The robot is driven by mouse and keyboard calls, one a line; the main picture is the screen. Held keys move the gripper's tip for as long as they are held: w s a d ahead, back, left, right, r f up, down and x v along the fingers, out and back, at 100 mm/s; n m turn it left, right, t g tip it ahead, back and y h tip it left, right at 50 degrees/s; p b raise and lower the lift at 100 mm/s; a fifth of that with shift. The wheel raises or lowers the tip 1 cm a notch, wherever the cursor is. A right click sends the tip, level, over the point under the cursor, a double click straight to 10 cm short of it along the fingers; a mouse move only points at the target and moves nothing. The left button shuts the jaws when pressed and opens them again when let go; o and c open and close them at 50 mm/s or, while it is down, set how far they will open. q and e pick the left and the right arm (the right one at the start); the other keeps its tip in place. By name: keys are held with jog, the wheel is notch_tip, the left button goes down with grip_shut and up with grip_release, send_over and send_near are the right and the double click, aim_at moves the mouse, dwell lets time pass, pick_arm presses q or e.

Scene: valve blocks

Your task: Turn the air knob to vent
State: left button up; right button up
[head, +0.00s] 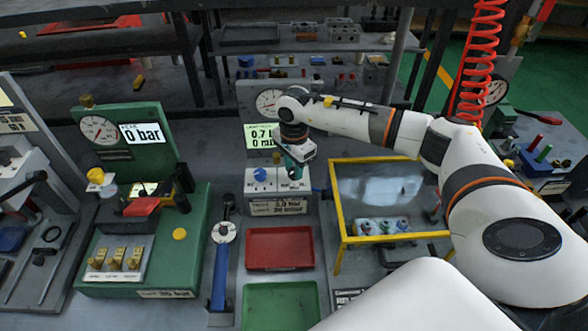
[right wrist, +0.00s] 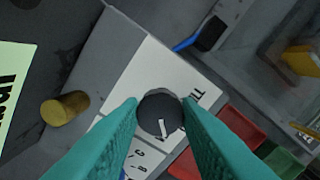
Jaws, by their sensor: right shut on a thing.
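The dark round air knob (right wrist: 160,114) with a white pointer mark sits on a white panel (right wrist: 147,75), between my teal fingers in the right wrist view. My right gripper (right wrist: 160,112) is shut on it, one finger at each side. In the head view my right gripper (head: 296,174) reaches down to the right part of the white valve block (head: 262,186) and hides the knob there. A blue knob (head: 260,174) is on the same block, left of my gripper. The panel lettering is partly covered, so the pointer's setting cannot be read. My left gripper is out of view.
Behind the block stand a gauge (head: 268,102) and a lit display (head: 261,135). A yellow-framed clear guard (head: 338,229) stands close on the right. A red tray (head: 279,263) and green tray (head: 281,305) lie in front. A green pressure rig (head: 195,250) is at left.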

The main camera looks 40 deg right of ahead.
jog(key=shift+r+m, duration=0.1)
jog(key=shift+m, duration=0.3)
jog(key=o, duration=1)
notch_tip(320, 180, up, 12)
jog(key=b, duration=0.3)
dwell(0.4)
